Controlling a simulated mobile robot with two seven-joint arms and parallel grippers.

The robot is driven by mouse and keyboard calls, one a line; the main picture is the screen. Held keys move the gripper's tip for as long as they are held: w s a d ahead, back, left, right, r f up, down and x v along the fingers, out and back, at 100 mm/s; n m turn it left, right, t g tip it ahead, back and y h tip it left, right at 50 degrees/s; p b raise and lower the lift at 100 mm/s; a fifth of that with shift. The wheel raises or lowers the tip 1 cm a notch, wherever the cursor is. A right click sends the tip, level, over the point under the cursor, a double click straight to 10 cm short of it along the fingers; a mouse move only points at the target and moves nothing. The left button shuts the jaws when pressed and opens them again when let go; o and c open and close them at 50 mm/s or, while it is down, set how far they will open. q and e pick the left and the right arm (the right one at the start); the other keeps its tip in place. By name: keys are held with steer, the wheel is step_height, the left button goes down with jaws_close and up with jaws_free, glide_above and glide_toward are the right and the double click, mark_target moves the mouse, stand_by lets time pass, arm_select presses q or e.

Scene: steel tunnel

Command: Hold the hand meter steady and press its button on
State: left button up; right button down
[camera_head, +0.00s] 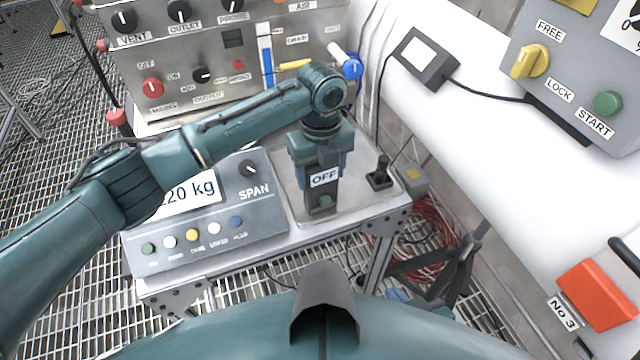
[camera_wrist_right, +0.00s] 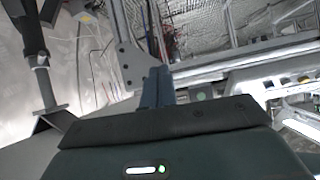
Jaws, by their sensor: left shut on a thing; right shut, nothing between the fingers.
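The hand meter (camera_head: 323,196) is a small dark grey device with a white label reading OFF and a green button (camera_head: 325,202) on its lower face. It stands upright on a light grey metal tray (camera_head: 288,192) on the bench. My left gripper (camera_head: 320,160) comes down from above and is shut on the upper part of the meter, which its fingers partly hide. The button and label are uncovered. My right gripper is outside the head view. In the right wrist view its fingers (camera_wrist_right: 158,86) are closed together with nothing held, away from the meter.
A scale box (camera_head: 215,215) with a SPAN knob and several buttons stands left of the meter. A small black joystick (camera_head: 380,174) is to its right. A control panel (camera_head: 200,60) stands behind. A red box (camera_head: 597,295) marked No 3 is at lower right.

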mark_target(325, 201)
steer(key=shift+s+f, duration=0.1)
steer(key=shift+s, duration=0.1)
steer(key=shift+w, duration=0.1)
steer(key=shift+w+a+r+n+g+y, duration=0.55)
steer(key=shift+w+a+r+n, duration=0.85)
steer(key=shift+w+a, duration=0.8)
steer(key=shift+w+a+r+n+g+y, duration=0.3)
steer(key=shift+w+a+r+n+g, duration=0.4)
steer(key=shift+w+a+r+n, duration=1.35)
steer(key=shift+w+a+r+n+g+y, duration=0.55)
steer(key=shift+w+a+n, duration=0.8)
steer(key=shift+w, duration=1.75)
steer(key=shift+w+a+f, duration=0.1)
steer(key=shift+a+f, duration=0.1)
steer(key=shift+a, duration=0.05)
